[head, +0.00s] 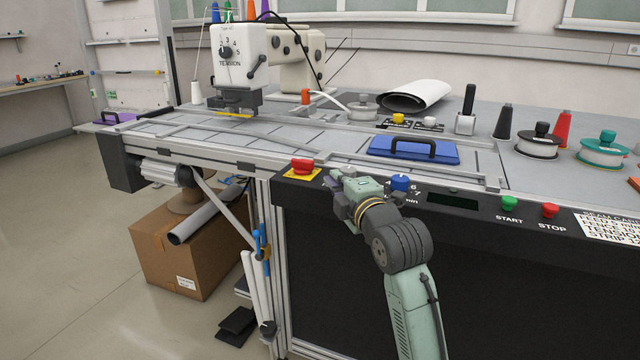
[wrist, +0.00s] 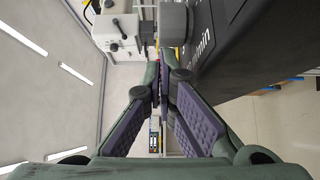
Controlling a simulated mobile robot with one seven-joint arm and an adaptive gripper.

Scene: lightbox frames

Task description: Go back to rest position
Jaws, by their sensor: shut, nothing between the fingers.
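My gripper (head: 335,184) is in front of the black control panel (head: 330,215), between the red emergency button (head: 302,166) and the blue knob (head: 400,183) in the head view. In the wrist view the two purple-padded fingers of my gripper (wrist: 160,88) meet at their tips, with nothing between them. My pale green arm rises from the lower right of the head view. The exact gap between my gripper and the panel is hard to tell.
The worktable (head: 330,140) carries a sewing machine (head: 240,55), a blue pad with a black handle (head: 414,148) and several spools. Green start (head: 509,202) and red stop (head: 550,210) buttons sit to the right. A cardboard box (head: 180,250) is on the floor. The left floor is open.

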